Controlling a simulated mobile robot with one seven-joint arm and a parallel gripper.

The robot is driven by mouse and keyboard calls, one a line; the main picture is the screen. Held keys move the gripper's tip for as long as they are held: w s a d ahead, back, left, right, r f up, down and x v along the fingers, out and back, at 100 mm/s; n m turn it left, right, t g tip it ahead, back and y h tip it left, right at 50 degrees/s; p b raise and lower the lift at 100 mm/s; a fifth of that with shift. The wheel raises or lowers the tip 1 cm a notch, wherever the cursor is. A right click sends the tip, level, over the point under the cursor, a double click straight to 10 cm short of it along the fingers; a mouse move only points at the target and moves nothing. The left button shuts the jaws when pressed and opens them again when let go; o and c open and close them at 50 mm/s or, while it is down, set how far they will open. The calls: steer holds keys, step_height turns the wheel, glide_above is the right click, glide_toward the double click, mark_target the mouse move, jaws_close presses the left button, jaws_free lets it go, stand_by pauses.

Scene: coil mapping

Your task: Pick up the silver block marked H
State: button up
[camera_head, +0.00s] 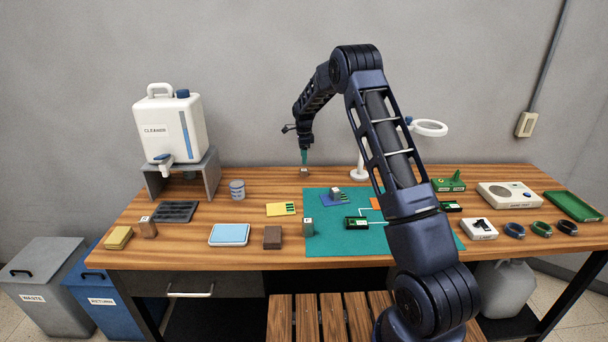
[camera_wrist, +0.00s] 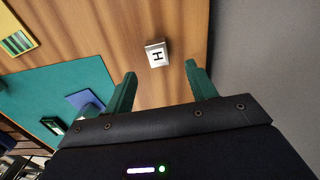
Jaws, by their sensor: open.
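The silver block marked H (camera_wrist: 156,54) sits on the bare wood near the back of the workbench, its H face turned up to the wrist camera. In the head view the small block (camera_head: 304,171) shows just below my gripper (camera_head: 305,156). In the wrist view my gripper (camera_wrist: 160,90) is open, with its two green fingers apart. The block lies ahead of the fingertips, roughly in line with the gap between them, and nothing is held. From the head view I cannot tell the exact height of the fingertips above it.
A yellow card (camera_head: 281,209) lies left of the mat. A white magnifier lamp (camera_head: 359,175) stands right of my gripper. The wood around the H block is clear.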

mark_target(304, 170)
steer(key=shift+s+f, duration=0.2)
steer(key=shift+f, duration=3.2)
steer(key=c, duration=1.1)
